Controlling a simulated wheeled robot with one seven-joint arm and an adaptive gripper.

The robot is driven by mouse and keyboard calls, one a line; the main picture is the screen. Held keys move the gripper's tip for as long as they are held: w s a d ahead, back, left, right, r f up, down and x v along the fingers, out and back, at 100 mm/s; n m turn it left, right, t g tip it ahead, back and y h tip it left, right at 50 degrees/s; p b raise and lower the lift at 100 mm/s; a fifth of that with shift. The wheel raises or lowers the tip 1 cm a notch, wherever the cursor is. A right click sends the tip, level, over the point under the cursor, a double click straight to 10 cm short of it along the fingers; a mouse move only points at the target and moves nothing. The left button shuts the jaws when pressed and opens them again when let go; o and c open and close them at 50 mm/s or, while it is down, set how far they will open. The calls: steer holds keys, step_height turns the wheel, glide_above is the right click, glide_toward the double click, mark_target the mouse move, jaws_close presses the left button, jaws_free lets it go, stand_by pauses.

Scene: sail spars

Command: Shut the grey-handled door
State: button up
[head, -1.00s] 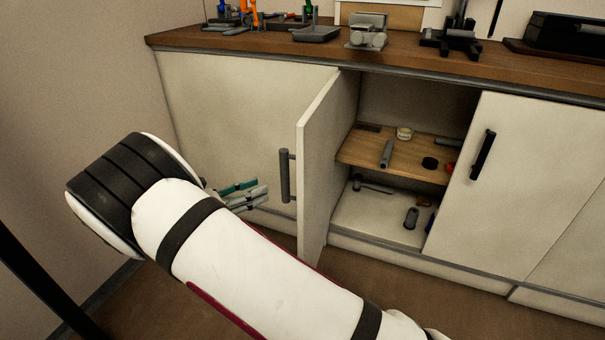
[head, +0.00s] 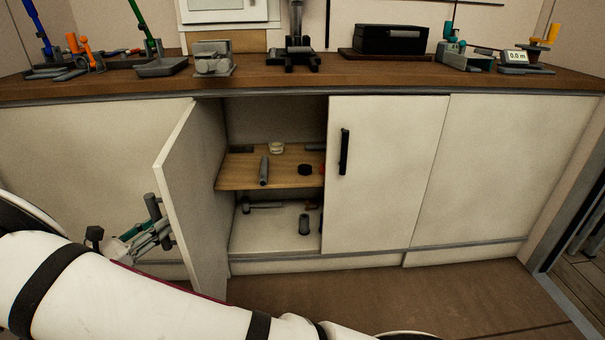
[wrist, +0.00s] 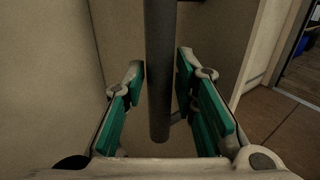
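The grey-handled door (head: 194,190) stands swung out from the cabinet, its edge toward me. Its grey bar handle (head: 153,208) is on the door's left-hand face; in the wrist view the handle (wrist: 160,70) runs upright between my fingers. My gripper (head: 158,234) is at the handle's lower part, left of the door. In the wrist view my gripper (wrist: 160,85) is open, with green pads on both sides of the handle and gaps visible beside it. Whether a pad touches the door is unclear.
The open cabinet holds a wooden shelf (head: 230,175) with small items. A shut door with a black handle (head: 344,152) is to the right. The worktop (head: 330,75) above carries tools and a black box (head: 390,40). The floor (head: 400,300) in front is clear.

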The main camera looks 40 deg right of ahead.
mark_target(182, 223)
jaws_close()
steer(key=shift+s+d+r+p, duration=0.1)
steer(key=shift+s+d+p, duration=0.5)
steer(key=shift+d, duration=0.3)
steer(key=shift+s+d+r+p, duration=0.1)
steer(key=shift+s+d+p, duration=0.45)
steer(key=shift+d, duration=0.35)
steer(key=shift+s+d+p, duration=0.5)
steer(key=shift+d+p, duration=0.15)
steer(key=shift+d, duration=0.25)
steer(key=shift+s+d+f+p, duration=0.1)
steer(key=shift+s+d+p, duration=0.3)
steer(key=shift+d, duration=0.2)
steer(key=shift+s+d+f+p, duration=0.1)
steer(key=shift+s+d+p, duration=0.15)
steer(key=shift+s+d, duration=0.25)
steer(key=shift+d, duration=0.2)
steer(key=s+d+p, duration=0.2)
steer(key=d+p, duration=0.1)
steer(key=d, duration=0.5)
steer(key=shift+s+d, duration=0.25)
steer(key=shift+s, duration=0.15)
steer(key=shift+d, duration=0.1)
